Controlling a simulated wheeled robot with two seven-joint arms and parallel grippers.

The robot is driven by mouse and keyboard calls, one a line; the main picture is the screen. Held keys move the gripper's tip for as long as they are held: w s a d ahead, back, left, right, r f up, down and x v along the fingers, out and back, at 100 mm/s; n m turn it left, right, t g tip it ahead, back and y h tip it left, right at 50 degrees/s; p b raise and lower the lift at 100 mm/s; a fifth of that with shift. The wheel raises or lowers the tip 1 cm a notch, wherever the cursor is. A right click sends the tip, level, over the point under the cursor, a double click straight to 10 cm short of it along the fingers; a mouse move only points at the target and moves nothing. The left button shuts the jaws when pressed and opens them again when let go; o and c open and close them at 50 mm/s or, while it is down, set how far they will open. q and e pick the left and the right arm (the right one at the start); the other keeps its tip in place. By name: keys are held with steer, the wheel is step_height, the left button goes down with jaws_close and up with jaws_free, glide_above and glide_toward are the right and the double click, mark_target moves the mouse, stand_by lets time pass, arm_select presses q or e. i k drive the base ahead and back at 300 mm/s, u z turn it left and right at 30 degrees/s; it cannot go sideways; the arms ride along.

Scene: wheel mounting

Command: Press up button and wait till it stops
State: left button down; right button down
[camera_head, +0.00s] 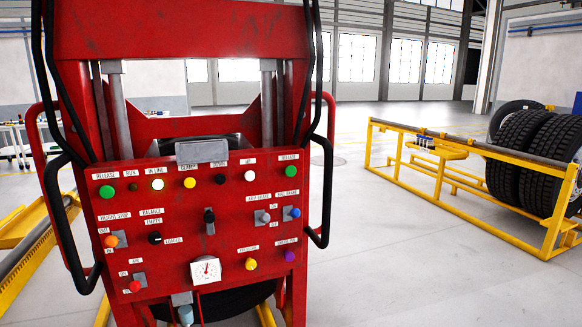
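A red machine (180,225) with a front control panel stands at the left centre of the head view. Along the panel's top row are a green button (106,191), a white one (157,184), a yellow one (189,182), a black one (220,179), a second white one (250,176) and another green one (289,171). The label above the second white button is short and may read "UP"; it is too small to be sure. Lower down are an orange knob, a red button, a gauge (206,270) and coloured knobs. Neither gripper is in view.
Black hoses or bars (325,205) run along both sides of the machine. A yellow rack (450,190) with several tyres (550,160) stands at the right. Another yellow frame (35,240) is at the left edge. The floor (400,280) between machine and rack is clear.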

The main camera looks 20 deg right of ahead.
mark_target(249, 176)
steer(key=z, duration=0.25)
steer(key=i, duration=1.25)
steer(key=u, duration=0.15)
